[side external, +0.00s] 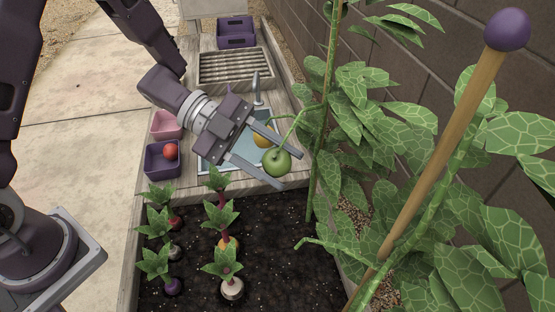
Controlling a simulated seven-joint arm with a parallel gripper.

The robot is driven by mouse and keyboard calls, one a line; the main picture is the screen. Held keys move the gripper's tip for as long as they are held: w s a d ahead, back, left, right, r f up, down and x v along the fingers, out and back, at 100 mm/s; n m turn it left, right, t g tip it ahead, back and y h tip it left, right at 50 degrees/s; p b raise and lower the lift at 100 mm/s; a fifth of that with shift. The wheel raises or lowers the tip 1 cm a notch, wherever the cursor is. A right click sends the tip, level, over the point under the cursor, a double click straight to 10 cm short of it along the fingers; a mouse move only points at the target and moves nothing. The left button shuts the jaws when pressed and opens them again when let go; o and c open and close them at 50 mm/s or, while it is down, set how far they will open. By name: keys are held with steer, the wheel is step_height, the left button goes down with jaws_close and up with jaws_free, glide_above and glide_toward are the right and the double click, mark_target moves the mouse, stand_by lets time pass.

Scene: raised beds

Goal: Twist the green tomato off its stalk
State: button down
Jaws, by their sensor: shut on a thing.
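The green tomato (277,163) is round and shows in the side external view, above the back edge of the soil bed. My gripper (291,171) comes from the upper left and is shut on the tomato, one finger on either side of it. A curved green stalk (289,119) runs from the top of the tomato towards the climbing plant (322,130) on the right. The exact join of stalk and tomato is too small to tell.
Root vegetables (232,288) with leafy tops stand in the soil. A purple bin (162,168) holds a red tomato (171,151); a pink bin (166,124) is behind. A yellow-orange fruit (262,139) is partly hidden by my gripper. A purple-capped stake (440,160) stands front right.

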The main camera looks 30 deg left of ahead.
steer(key=shift+m, duration=1.2)
steer(key=shift+m, duration=1.1)
steer(key=shift+m, duration=0.5)
steer(key=shift+a, duration=0.1)
steer(key=shift+r+v, duration=0.2)
steer(key=shift+v, duration=1.6)
steer(key=shift+r+v, duration=0.25)
steer(key=shift+v, duration=1.6)
